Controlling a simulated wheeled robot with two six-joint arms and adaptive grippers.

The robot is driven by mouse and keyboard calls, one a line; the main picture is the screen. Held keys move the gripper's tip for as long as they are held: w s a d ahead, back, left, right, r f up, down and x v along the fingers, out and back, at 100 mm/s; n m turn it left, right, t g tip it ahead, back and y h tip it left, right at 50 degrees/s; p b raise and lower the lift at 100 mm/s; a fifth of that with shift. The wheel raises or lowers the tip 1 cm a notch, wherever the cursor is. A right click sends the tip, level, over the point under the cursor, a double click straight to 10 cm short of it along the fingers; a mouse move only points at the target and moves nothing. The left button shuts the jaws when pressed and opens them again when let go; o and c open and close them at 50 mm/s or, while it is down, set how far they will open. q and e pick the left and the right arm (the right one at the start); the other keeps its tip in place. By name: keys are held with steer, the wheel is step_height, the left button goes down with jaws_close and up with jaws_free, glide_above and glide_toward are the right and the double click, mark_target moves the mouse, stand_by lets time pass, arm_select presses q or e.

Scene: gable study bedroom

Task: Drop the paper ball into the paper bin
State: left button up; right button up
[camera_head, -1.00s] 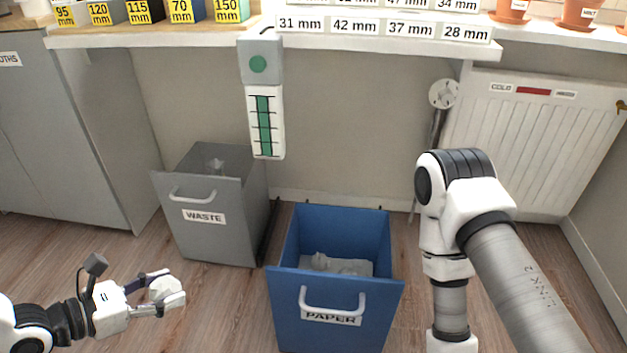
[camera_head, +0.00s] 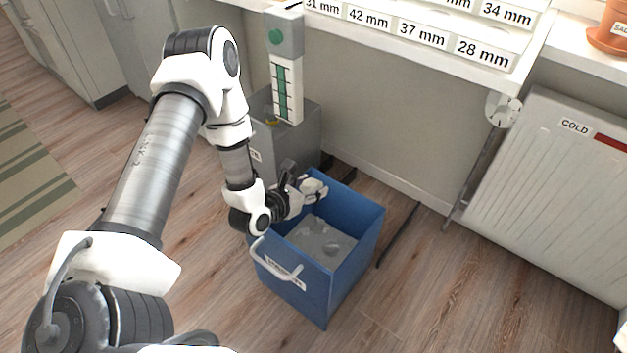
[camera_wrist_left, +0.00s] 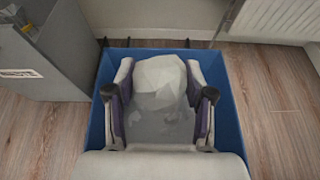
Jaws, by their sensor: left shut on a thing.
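The blue paper bin (camera_head: 345,270) stands open on the wooden floor, with grey crumpled paper lying inside it. My left gripper (camera_head: 312,189) is over the back left part of the bin's opening and is shut on the pale paper ball (camera_head: 315,186). In the left wrist view the paper ball (camera_wrist_left: 160,82) sits between both fingers (camera_wrist_left: 160,95), with the bin's blue rim (camera_wrist_left: 236,130) around them and the bin's grey contents below. My right gripper does not show in either view.
The grey waste bin (camera_head: 300,150) stands just behind and left of the paper bin; it also shows in the left wrist view (camera_wrist_left: 70,45). A radiator (camera_head: 560,170) and a worktop (camera_head: 400,45) are along the wall. Floor in front is clear.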

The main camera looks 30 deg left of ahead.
arm_select(q)
step_height(320, 180, down, 4)
steer(key=shift+f+b, duration=0.25)
steer(key=shift+b, duration=0.8)
steer(key=o, duration=0.9)
steer(key=v, duration=1.2)
steer(key=shift+r, duration=0.1)
